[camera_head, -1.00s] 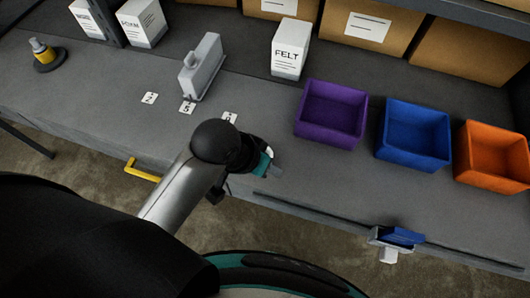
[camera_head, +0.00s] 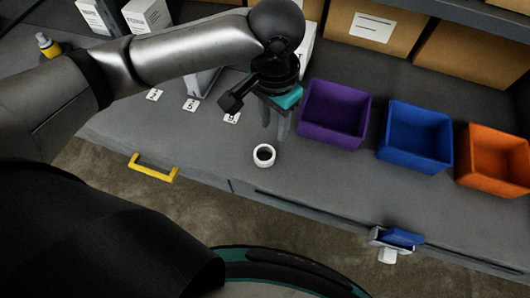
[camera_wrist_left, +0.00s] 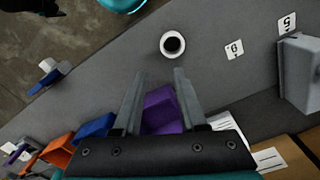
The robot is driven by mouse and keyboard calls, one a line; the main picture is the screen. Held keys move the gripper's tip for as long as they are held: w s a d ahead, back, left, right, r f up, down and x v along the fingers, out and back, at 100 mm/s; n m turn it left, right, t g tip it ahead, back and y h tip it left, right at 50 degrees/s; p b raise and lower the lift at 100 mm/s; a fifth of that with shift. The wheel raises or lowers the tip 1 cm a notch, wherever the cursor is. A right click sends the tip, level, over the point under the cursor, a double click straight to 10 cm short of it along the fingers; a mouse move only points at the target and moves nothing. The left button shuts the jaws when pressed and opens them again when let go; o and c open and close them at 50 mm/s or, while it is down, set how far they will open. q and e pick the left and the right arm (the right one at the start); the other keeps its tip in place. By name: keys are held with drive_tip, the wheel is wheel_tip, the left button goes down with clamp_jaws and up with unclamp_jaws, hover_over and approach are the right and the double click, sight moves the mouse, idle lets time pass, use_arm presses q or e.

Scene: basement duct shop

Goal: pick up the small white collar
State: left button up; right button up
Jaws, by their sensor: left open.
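The small white collar (camera_head: 264,156) is a short ring with a dark hole, standing on the grey bench top in front of the purple bin. In the left wrist view the collar (camera_wrist_left: 172,44) lies beyond the fingertips, apart from them. My left gripper (camera_head: 275,133) is open and empty, its fingers pointing down just behind the collar in the head view. The left gripper (camera_wrist_left: 157,78) also shows in the wrist view with a clear gap between its fingers. My right gripper is not in view.
Purple (camera_head: 334,113), blue (camera_head: 415,137) and orange (camera_head: 494,160) bins stand to the right of the collar. Number cards (camera_head: 190,105) lie to its left, near a grey block partly hidden by my arm. The bench's front edge is close, with a yellow handle (camera_head: 153,168).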

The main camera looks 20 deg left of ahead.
use_arm(q)
drive_tip(key=b, duration=0.1)
approach(263, 147)
drive_tip(key=s+d+f, duration=0.2)
drive_tip(key=s+d, duration=0.1)
drive_tip(key=shift+s, duration=0.1)
drive_tip(key=shift+d+f+b, duration=0.1)
drive_tip(key=shift+f+b, duration=0.25)
drive_tip(key=shift+f, duration=2.7)
clamp_jaws()
